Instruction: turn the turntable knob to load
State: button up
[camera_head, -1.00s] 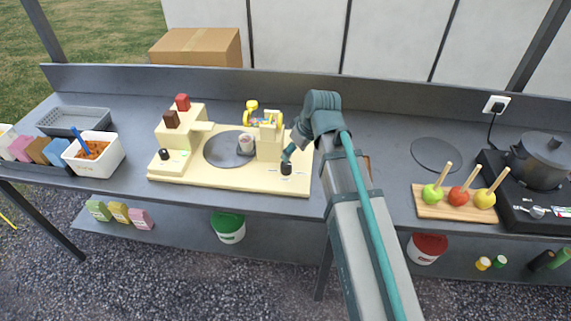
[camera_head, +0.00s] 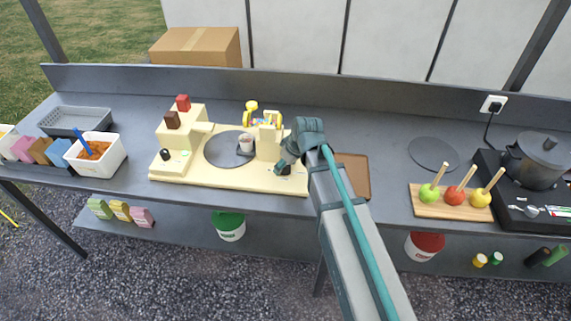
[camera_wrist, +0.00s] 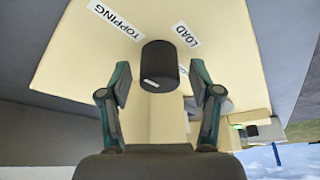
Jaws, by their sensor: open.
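The black turntable knob (camera_wrist: 159,68) sits between my gripper's two fingers in the wrist view, with a visible gap on each side. A short white mark shows on it, toward the lower left. A "TOPPING" label (camera_wrist: 116,20) and a "LOAD" label (camera_wrist: 186,35) lie beside it on the cream base. My gripper (camera_wrist: 161,83) is open around the knob. In the head view my gripper (camera_head: 283,166) is at the right front of the cream base (camera_head: 225,177) and mostly hides the knob.
Another black knob (camera_head: 165,154) is at the base's left end. A brown board (camera_head: 356,176) lies to the right, then candy apples on a wooden board (camera_head: 440,209) and a pot (camera_head: 540,158).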

jog(key=c, duration=1.1)
jog(key=shift+c, duration=0.2)
jog(key=shift+m, duration=0.4)
jog(key=m+t+h+b, duration=0.1)
jog(key=m, duration=0.2)
jog(key=shift+m, duration=0.3)
jog(key=m+h, duration=0.2)
jog(key=m, duration=0.2)
jog(key=shift+m+t+b, duration=0.3)
jog(key=shift+b, duration=0.05)
jog(key=m+h+b, duration=0.1)
jog(key=m, duration=0.3)
jog(key=shift+w+a+h, duration=0.1)
jog(key=shift+h, duration=0.3)
jog(key=m+g+h+b, duration=0.1)
jog(key=m, duration=0.3)
jog(key=shift+m, duration=0.3)
jog(key=shift+h, duration=0.3)
